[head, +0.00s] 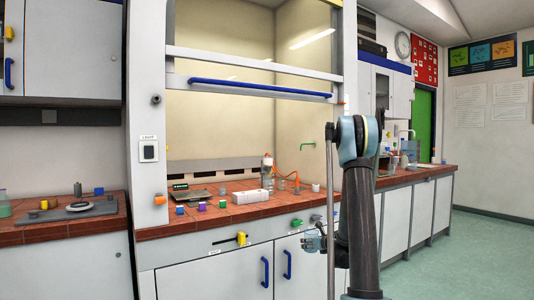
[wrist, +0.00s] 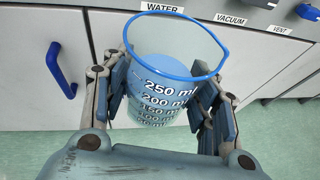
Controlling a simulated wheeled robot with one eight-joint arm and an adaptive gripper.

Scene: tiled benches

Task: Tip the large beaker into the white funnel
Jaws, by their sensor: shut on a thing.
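My gripper (wrist: 162,100) is shut on the large beaker (wrist: 165,75), with one finger on each side of its wall. In the head view my gripper (head: 314,241) is small and low, just in front of the bench cupboards. I cannot make out the white funnel with certainty in either view.
The raised sash has a blue handle (head: 260,89).

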